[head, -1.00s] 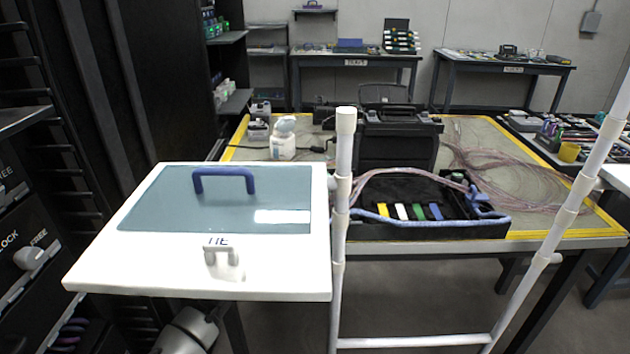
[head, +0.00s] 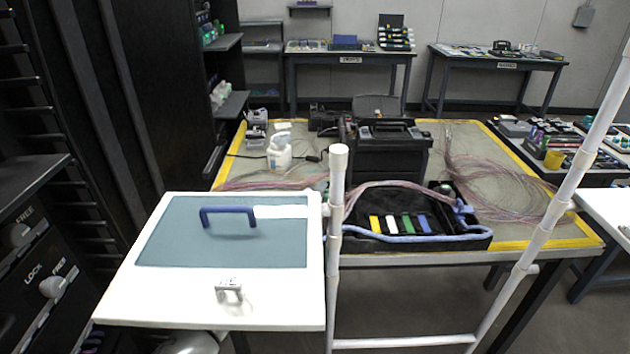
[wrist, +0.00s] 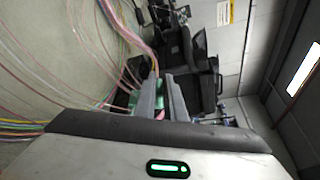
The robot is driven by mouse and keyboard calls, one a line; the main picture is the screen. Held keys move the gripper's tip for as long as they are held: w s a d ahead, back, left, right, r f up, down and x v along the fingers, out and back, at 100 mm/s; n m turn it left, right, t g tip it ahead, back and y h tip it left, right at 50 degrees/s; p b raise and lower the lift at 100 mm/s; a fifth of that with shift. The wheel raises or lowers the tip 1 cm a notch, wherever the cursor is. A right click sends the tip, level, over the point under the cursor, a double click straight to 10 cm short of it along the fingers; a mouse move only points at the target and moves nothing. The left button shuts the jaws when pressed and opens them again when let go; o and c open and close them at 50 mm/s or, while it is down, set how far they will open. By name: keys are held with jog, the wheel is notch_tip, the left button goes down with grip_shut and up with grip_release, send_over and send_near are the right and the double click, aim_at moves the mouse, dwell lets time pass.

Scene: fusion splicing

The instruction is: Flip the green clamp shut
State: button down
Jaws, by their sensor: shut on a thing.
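The green clamp (head: 408,223) is in the black tray (head: 470,243) on the far table, in a row between a white and a blue one. It is too small in the head view to tell how its lever stands. My gripper does not show in the head view. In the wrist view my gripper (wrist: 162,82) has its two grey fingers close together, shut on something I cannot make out. Green patches (wrist: 134,98) show beside the fingers, and a pink strand bundle runs up to them. I cannot tell whether the green is the clamp.
A white panel (head: 110,310) with a blue handle stands at the front left, beside white poles (head: 337,200). A black case (head: 390,150) stands behind the tray. Loose pink strands (head: 500,180) cover the table's right side. A white bottle (head: 280,155) stands behind left.

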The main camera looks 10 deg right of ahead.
jog(key=shift+s+d+m+y+p, duration=0.1)
jog(key=shift+d+m+y+p, duration=0.25)
jog(key=shift+m+p, duration=0.4)
jog(key=shift+f+p, duration=0.15)
jog(key=shift+p, duration=0.15)
jog(key=shift+f+y, duration=0.1)
jog(key=shift+y, duration=0.25)
jog(key=c, duration=1.9)
grip_release()
jog(key=shift+r, duration=0.2)
jog(key=p+v, duration=0.1)
jog(key=v, duration=0.6)
jog(key=shift+s, duration=0.2)
jog(key=shift+a+r, duration=0.1)
jog(key=shift+a, duration=0.05)
